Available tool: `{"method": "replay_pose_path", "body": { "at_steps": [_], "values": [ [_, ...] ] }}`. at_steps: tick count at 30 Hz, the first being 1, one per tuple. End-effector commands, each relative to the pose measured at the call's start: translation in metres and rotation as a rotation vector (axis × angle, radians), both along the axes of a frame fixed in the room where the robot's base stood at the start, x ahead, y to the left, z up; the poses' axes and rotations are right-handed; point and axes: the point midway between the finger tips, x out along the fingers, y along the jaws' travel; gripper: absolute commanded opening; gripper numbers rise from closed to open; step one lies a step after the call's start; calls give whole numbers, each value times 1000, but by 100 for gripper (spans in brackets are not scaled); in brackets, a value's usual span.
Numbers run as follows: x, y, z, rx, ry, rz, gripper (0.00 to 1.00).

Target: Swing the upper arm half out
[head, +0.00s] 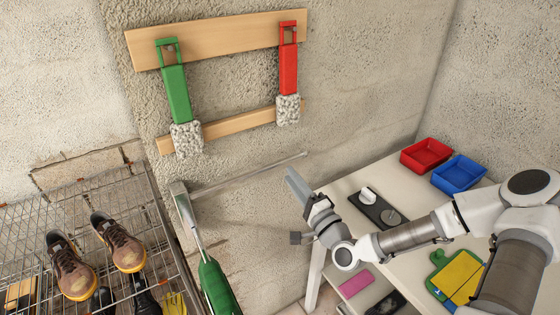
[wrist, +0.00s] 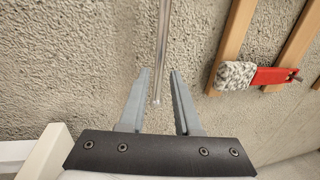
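A thin metal arm (head: 250,174) runs from a grey wall bracket (head: 178,188) to the right, close along the rough wall. In the wrist view the metal arm (wrist: 162,45) comes down from the top, and its free end shows between my fingers. My gripper (head: 292,180) is open and lies just below the arm's free end in the head view. In the wrist view my gripper (wrist: 157,85) has a clear gap on both sides of the rod. I cannot tell whether the rod is at finger depth. A second metal bar (head: 192,220) slants down from the bracket towards a green object (head: 215,285).
Above are two wooden rails (head: 215,40) with green (head: 176,95) and red (head: 288,70) handled brushes. A wire rack (head: 110,210) with shoes stands left. At right a white table (head: 350,185) holds red (head: 426,155) and blue (head: 459,174) bins.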

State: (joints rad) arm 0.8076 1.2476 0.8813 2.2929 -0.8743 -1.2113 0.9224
Motion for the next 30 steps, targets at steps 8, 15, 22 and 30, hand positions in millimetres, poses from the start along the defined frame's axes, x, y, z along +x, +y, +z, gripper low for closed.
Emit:
{"method": "replay_pose_path", "body": {
  "at_steps": [8,15,22,30],
  "values": [
    [40,28,10,1,-1,0,32],
    [53,36,13,0,0,1,32],
    [53,36,13,-1,1,0,32],
    [53,36,13,-1,1,0,0]
  ]
}}
